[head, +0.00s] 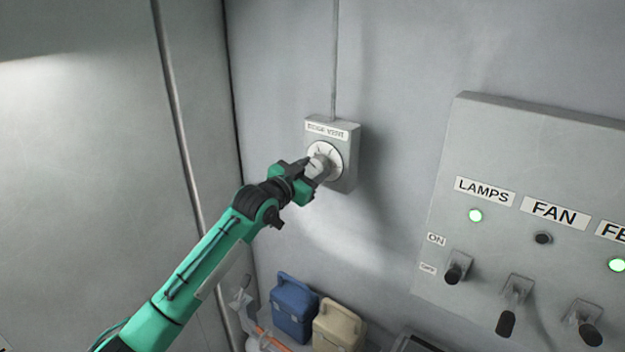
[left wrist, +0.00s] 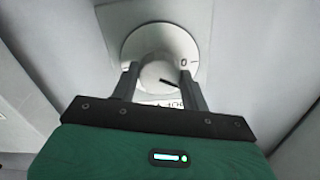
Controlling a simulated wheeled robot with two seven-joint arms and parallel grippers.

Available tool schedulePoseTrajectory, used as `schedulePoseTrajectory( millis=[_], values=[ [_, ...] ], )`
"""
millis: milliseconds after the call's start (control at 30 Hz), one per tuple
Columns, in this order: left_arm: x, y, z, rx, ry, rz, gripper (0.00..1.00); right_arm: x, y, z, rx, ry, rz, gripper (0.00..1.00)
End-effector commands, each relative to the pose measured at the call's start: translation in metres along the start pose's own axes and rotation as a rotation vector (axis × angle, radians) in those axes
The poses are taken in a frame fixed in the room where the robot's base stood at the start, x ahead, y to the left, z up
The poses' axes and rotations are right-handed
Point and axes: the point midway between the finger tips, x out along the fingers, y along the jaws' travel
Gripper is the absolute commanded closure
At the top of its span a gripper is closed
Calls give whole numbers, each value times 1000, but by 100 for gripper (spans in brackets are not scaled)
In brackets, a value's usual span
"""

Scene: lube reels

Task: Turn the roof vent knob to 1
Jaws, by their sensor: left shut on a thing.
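The roof vent box (head: 346,178) is a small grey box on the wall with a label above a round white dial (head: 325,149). The pale knob (head: 317,165) sits at the dial's centre, partly hidden by my left gripper (head: 312,170). In the left wrist view the knob (left wrist: 157,72) stands between the two dark fingers of my left gripper (left wrist: 158,82), which is shut on it. A dark pointer line on the knob points right and slightly down there. A "0" mark shows on the dial's right side (left wrist: 184,62). My right gripper is not in view.
A large grey panel (head: 540,130) with LAMPS and FAN labels, lights and several black levers projects from the wall at right. A blue container (head: 293,308) and a beige one (head: 339,326) stand below. The wall around the vent box is clear.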

Motion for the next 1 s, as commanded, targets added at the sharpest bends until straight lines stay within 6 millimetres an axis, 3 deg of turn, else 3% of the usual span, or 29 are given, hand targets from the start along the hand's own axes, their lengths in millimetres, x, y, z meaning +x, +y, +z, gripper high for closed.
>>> schedulePoseTrajectory(
  millis=[100, 500, 1000],
  values=[
    [0, 0, 2, 112, 0, 0, 77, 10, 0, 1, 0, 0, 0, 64],
    [0, -1, 0, 398, -1, 0, 77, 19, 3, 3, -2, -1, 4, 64],
    [0, 0, 0, 509, -1, 1, 77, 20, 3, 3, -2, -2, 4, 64]
  ],
)
